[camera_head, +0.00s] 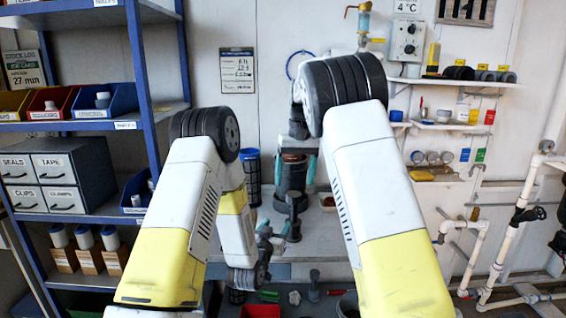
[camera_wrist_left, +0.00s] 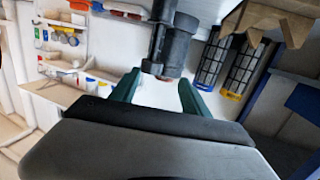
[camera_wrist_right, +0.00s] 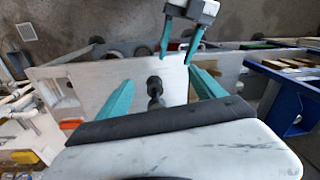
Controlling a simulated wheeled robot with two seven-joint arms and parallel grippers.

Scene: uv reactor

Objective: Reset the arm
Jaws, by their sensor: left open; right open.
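My right gripper (camera_head: 294,180) points down over the bench at the middle of the head view. Its teal fingers are spread in the right wrist view (camera_wrist_right: 160,76), with nothing held. A dark knobbed post (camera_wrist_right: 154,88) shows between them, lower down. My left gripper (camera_head: 271,238) is lower, near the bench's front, and partly hidden by my own left arm. Its fingers are apart and empty in the left wrist view (camera_wrist_left: 159,80). A dark grey cylindrical unit (camera_wrist_left: 168,48) appears beyond them. The left gripper also shows at the top of the right wrist view (camera_wrist_right: 180,42).
A blue shelf rack (camera_head: 147,90) with bins and a drawer cabinet (camera_head: 88,168) stands at left. White pipes (camera_head: 505,235) run at right. Wall shelves (camera_head: 455,80) hold small parts. A red bin (camera_head: 260,311) sits low in front of the bench. A dark filter cartridge (camera_head: 252,175) stands behind.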

